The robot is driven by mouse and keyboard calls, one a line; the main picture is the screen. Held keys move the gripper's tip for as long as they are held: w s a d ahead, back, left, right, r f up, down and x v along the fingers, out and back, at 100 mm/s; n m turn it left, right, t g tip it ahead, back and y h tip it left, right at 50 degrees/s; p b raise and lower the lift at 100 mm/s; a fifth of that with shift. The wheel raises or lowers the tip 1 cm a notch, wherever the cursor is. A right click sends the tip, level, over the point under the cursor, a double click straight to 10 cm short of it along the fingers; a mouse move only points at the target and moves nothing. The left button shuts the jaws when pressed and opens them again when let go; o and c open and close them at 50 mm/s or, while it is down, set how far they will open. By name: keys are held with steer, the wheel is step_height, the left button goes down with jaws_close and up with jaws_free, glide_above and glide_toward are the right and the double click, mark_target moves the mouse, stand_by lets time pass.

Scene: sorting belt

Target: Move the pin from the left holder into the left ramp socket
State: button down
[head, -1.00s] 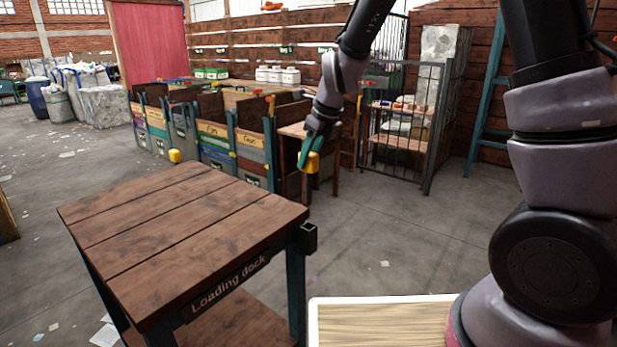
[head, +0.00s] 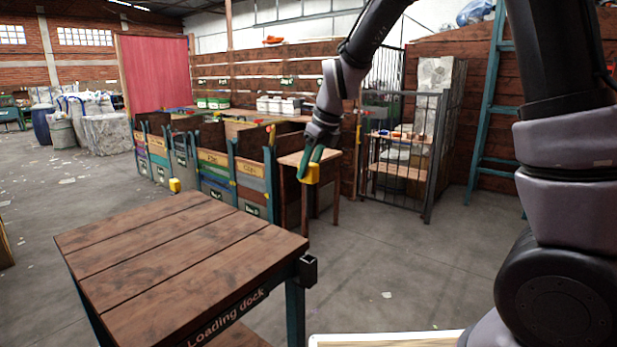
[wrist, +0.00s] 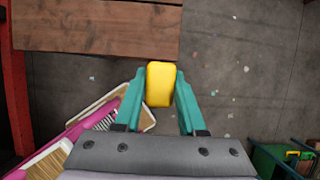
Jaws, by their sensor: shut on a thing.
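My gripper (head: 311,168) is shut on a yellow pin head (head: 312,174), held in the air beyond the right back corner of the loading dock table. In the wrist view the yellow pin (wrist: 160,84) sits between the two teal fingers, near the table edge. The pin's lower part is hard to make out against the brown background. A black square holder (head: 307,270) on the table's right corner looks empty. Another yellow piece (head: 175,185) shows at the table's far left corner. I cannot make out a ramp or its socket.
The wooden loading dock table (head: 175,255) fills the lower left. A row of bins (head: 215,170), a small wooden stand (head: 310,158) and a wire cage (head: 405,150) stand behind. Open concrete floor (head: 390,250) lies to the table's right.

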steer(key=shift+r, duration=4.35)
steer(key=shift+d+f, duration=0.1)
